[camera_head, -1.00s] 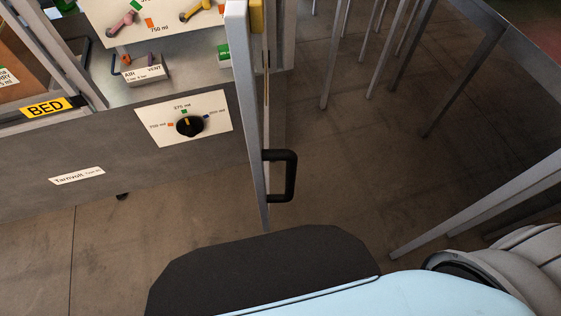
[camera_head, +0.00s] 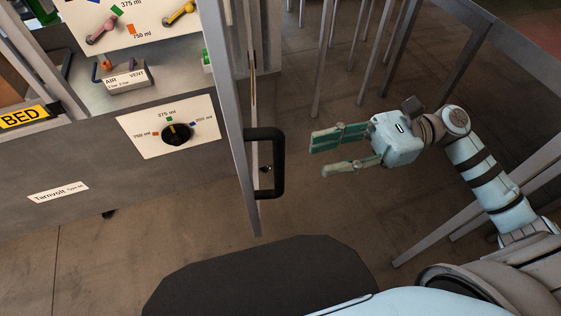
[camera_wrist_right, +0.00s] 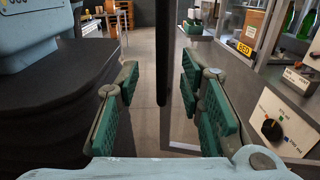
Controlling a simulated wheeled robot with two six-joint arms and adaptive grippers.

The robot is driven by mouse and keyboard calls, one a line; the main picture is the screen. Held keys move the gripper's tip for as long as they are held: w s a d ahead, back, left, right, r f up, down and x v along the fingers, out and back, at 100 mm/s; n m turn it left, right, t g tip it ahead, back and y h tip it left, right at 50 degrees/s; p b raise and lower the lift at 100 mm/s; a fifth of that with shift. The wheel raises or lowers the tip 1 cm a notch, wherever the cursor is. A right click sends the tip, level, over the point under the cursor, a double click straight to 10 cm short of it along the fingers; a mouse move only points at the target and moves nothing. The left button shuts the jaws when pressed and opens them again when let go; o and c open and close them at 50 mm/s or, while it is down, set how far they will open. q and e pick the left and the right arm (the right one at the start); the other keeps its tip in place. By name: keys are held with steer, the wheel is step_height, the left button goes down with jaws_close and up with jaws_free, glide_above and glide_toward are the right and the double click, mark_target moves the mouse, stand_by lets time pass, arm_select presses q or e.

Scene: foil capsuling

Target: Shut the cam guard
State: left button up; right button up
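The cam guard (camera_head: 236,120) is a door-like panel in a grey metal frame, standing open and seen nearly edge-on in the head view. Its black D-shaped handle (camera_head: 279,165) faces right. My right gripper (camera_head: 320,156) is to the right of the handle, its fingers pointing at it, apart from it and empty. In the right wrist view the green-padded fingers (camera_wrist_right: 160,80) are spread, and the handle shows as a dark upright bar (camera_wrist_right: 162,50) between them, farther ahead. My left gripper is in neither view.
The machine's grey front panel carries a black selector dial (camera_head: 177,134) and, above it, an AIR/VENT block (camera_head: 126,78). Metal legs (camera_head: 470,60) stand behind and right of my right arm. Bare floor (camera_head: 215,215) lies below the guard.

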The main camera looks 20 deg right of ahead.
mark_target(279, 164)
steer(key=a, duration=0.9)
steer(key=shift+w, duration=0.1)
steer(key=shift+d, duration=0.1)
jaws_close()
